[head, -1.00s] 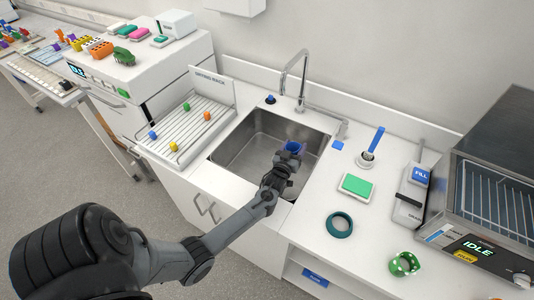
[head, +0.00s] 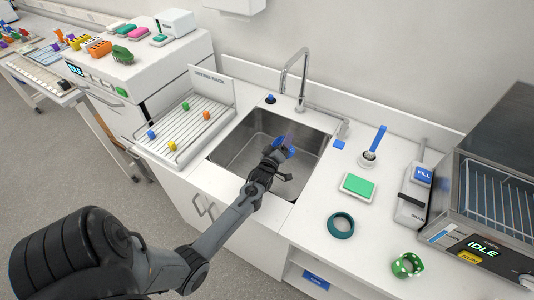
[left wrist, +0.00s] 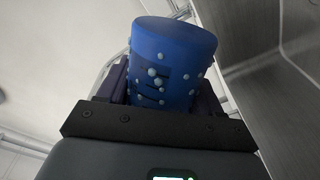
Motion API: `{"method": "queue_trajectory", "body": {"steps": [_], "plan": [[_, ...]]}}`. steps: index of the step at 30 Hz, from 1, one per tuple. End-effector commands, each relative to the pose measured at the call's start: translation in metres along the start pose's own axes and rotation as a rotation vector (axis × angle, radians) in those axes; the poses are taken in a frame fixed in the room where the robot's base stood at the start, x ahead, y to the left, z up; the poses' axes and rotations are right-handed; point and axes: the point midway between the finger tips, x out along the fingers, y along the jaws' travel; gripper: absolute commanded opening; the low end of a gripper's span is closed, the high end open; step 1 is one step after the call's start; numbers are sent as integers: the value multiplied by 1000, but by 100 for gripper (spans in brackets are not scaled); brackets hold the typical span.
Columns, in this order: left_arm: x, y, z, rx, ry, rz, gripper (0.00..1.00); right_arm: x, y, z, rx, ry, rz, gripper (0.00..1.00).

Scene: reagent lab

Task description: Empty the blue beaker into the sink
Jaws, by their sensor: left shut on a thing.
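The blue beaker (head: 287,143) is over the right part of the sink (head: 240,150) in the head view. My left gripper (head: 277,152) is shut on it and holds it inside the sink opening. In the left wrist view the beaker (left wrist: 170,65) fills the space between the fingers, with several pale droplets in front of its side. The beaker looks tilted in the head view. Its opening and contents cannot be made out. My right gripper is not in view.
The faucet (head: 303,75) rises behind the sink. A green sponge-like block (head: 357,185), a teal ring (head: 341,225) and a brush (head: 373,147) are on the right counter.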

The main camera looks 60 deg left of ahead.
Motion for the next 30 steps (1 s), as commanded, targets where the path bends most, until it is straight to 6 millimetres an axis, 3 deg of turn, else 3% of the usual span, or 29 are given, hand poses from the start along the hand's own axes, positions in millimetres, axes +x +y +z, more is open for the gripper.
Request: {"method": "queue_trajectory", "body": {"steps": [6, 18, 30], "plan": [[-1, -12, 9, -140, 10, 0, 36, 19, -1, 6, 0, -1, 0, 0], [0, -6, -2, -380, 25, 2, 36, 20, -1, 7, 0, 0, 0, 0], [-1, -9, -9, -488, 32, 0, 36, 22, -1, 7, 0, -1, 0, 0]]}}
